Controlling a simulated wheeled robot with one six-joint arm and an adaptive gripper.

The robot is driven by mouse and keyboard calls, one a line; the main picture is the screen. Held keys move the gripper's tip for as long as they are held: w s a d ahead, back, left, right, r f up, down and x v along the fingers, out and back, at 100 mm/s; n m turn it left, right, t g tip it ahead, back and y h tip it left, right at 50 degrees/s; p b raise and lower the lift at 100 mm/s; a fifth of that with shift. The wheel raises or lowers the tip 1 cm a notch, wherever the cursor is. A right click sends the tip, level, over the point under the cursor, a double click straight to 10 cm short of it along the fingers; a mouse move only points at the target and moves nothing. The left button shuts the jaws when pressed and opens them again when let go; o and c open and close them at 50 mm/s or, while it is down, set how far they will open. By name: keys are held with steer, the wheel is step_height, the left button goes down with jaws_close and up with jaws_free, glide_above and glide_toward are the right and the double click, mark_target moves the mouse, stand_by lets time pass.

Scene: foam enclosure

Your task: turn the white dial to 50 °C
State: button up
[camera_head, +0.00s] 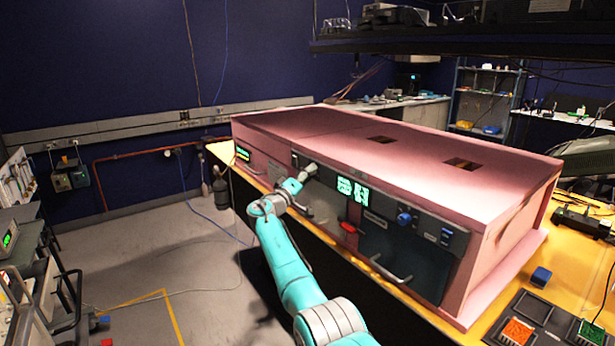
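A long pink foam enclosure (330,133) stands on the yellow bench, with dark instrument panels set in its front. My teal arm reaches up to the panel at the left of the middle. My gripper (311,169) is close to that panel, just left of a lit green display (353,191). The display's digits are too small to read. I cannot make out the white dial; the gripper and wrist cover part of the panel there. Whether the gripper touches anything, or is open or shut, cannot be told at this size.
Right along the front are a red part (348,227), a blue knob (404,218) and a protruding handle (390,271). A second green display (243,153) is at the far left. The bench (575,258) holds a blue cube (541,277) and trays at right. Floor at left is largely open.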

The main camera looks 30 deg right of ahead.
steer(key=v, duration=1.2)
steer(key=shift+f, duration=0.1)
stand_by(0.4)
